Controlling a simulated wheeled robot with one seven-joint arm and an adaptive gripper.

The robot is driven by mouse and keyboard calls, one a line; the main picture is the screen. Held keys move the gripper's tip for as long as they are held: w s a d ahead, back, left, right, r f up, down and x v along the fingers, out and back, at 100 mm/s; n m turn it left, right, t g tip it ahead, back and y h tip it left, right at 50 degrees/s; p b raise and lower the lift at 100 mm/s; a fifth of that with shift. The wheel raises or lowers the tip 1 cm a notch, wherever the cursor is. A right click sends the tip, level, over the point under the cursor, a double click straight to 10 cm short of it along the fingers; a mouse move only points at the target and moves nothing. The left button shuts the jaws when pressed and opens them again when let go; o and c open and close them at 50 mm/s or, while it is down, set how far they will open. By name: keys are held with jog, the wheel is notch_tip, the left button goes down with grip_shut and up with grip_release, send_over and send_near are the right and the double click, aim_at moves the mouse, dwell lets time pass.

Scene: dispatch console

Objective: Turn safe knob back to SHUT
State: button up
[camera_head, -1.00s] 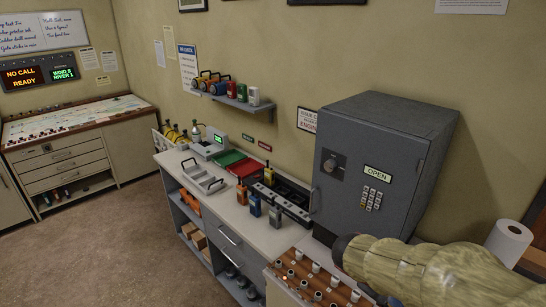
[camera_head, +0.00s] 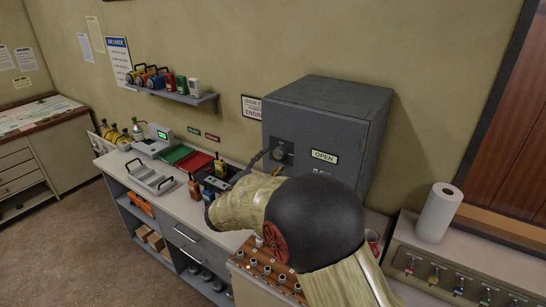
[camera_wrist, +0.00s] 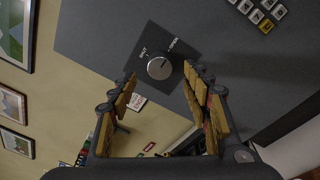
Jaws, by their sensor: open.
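The knob's mark seems to point toward the right-hand label, which looks like OPEN. The knob also shows in the head view (camera_head: 279,152). My gripper (camera_wrist: 160,75) is open and empty, its fingertips on either side of the knob in the wrist view. I cannot tell how far short of it they are. My arm hides the safe's lower front.
A keypad (camera_wrist: 264,15) is on the safe front. A tray (camera_head: 153,178) and radios (camera_head: 195,187) stand on the counter to the left. A paper towel roll (camera_head: 438,213) and hanging keys (camera_head: 459,286) are at the right.

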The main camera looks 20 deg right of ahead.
aim_at(278, 155)
jog(key=shift+x, duration=2.15)
jog(key=shift+s, duration=0.1)
jog(key=c, duration=1.1)
